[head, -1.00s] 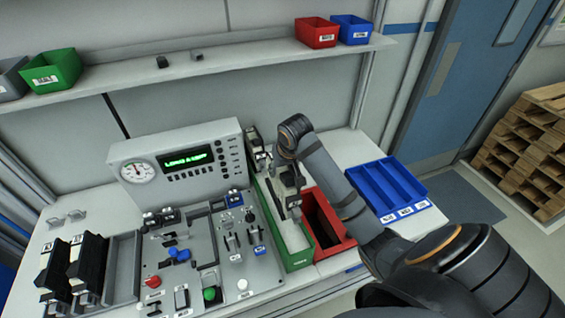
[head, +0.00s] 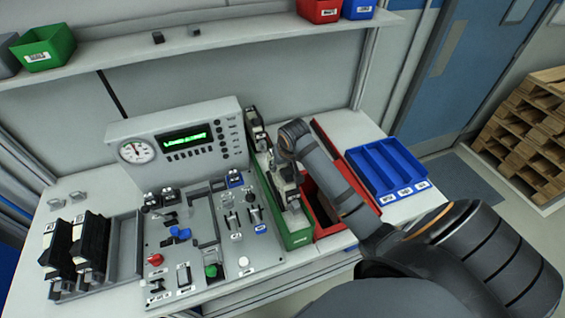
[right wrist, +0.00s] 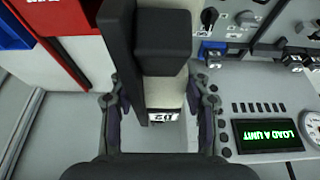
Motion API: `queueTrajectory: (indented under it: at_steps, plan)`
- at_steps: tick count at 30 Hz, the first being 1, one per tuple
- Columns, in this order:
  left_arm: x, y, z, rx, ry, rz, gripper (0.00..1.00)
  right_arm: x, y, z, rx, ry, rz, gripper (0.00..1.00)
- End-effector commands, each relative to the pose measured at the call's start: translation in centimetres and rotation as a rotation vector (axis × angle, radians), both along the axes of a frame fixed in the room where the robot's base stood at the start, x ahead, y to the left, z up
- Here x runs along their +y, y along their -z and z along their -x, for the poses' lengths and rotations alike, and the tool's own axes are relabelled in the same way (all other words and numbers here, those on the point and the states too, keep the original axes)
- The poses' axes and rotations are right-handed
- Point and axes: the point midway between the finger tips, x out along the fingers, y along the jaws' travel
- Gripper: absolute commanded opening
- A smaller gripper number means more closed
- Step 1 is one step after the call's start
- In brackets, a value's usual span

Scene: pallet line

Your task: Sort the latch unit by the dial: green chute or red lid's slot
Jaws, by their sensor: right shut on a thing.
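My right gripper (head: 288,183) is over the green chute (head: 298,240) on the bench. It is shut on the latch unit (right wrist: 180,85), a beige and black block with a small label, which shows between the fingers in the right wrist view. How deep the unit sits relative to the chute walls I cannot tell. The red container (head: 362,213) with a dark opening is directly right of the chute, partly covered by my arm. The white dial (head: 137,151) is on the grey console; its needle is too small to read surely. My left gripper is not in view.
The console display (head: 184,138) reads "LOAD A UNIT". A control panel (head: 205,270) with switches fills the bench left of the chute. Black units (head: 92,245) stand in a rack at the left. A blue divided tray (head: 385,170) lies right of the red container.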

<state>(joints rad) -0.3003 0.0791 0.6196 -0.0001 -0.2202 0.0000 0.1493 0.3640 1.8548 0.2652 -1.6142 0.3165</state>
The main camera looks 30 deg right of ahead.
Motion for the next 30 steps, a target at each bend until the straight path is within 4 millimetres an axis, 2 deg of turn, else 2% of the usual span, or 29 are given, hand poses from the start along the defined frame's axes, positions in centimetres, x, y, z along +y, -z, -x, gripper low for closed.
queueTrajectory:
  at_steps: [11,12,17,26,30]
  plan:
    - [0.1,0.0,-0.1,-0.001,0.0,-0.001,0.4,0.0,-0.1,0.0,-0.002,0.0,0.0,0.0]
    - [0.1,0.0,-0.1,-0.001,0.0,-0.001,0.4,0.0,-0.1,0.0,-0.002,0.0,0.0,0.51]
    - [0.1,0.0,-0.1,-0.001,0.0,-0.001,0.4,0.0,-0.1,0.0,-0.002,0.0,0.0,0.73]
    - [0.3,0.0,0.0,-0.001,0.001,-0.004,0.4,0.0,0.0,0.0,0.001,0.0,0.001,0.74]
    - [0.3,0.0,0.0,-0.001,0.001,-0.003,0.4,0.0,-1.4,0.5,-0.002,-0.001,0.003,0.74]
